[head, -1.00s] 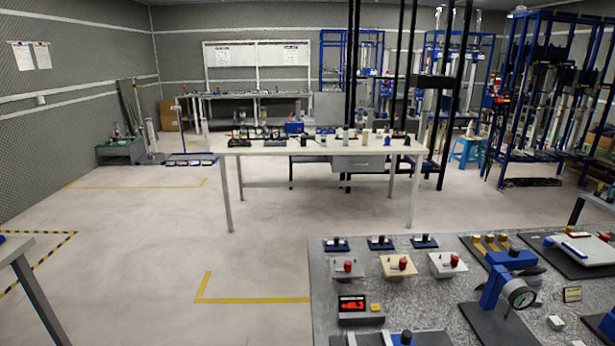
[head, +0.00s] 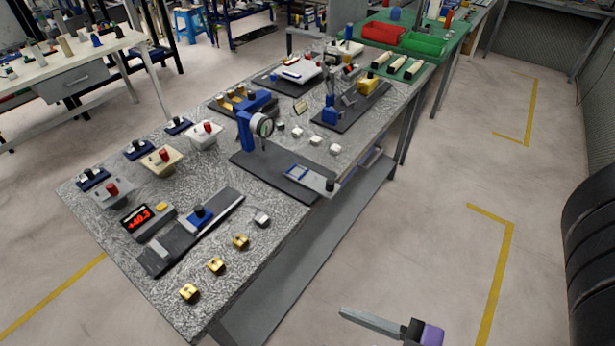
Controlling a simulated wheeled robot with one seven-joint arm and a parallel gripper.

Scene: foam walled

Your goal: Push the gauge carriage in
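A dial gauge (head: 263,127) on a blue stand (head: 245,131) rises from a dark base plate (head: 262,170) on the speckled bench. A pale slide with a blue frame, the likely gauge carriage (head: 312,178), lies on this plate. Its black knob (head: 330,185) is at the bench's front edge. A blue slider with a black knob (head: 200,216) sits on a dark rail beside a red digital display (head: 137,216). A grey bar with a black and purple end, seemingly part of my gripper (head: 372,322), shows at the bottom edge, apart from the bench. Its opening cannot be made out.
Several brass and grey blocks (head: 216,265) lie along the bench's near edge. Three knobbed boxes (head: 158,162) stand at the left. Red (head: 385,33) and green (head: 424,43) bins stand on a green bench beyond.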

